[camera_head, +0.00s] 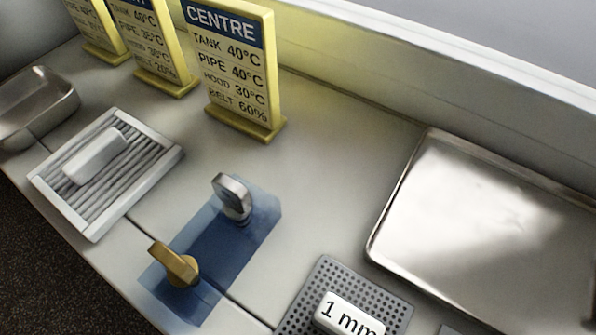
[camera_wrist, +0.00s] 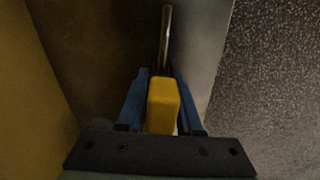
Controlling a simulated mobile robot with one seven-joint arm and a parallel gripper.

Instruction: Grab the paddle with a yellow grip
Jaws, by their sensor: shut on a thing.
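The yellow grip (camera_wrist: 163,103) of the paddle sits between the two blue fingers of my gripper (camera_wrist: 161,95) in the wrist view. My gripper is shut on it. A thin metal shaft (camera_wrist: 166,35) runs on from the grip, away from my gripper. The paddle's far end cannot be made out. Neither my gripper nor this paddle can be seen in the head view.
On the counter are a blue mat (camera_head: 223,247) with a brass knob (camera_head: 174,266) and a steel knob (camera_head: 233,198), a slatted rack (camera_head: 150,168) with a white block, a steel tray (camera_head: 490,225), a perforated plate (camera_head: 318,285) and upright signs (camera_head: 237,70).

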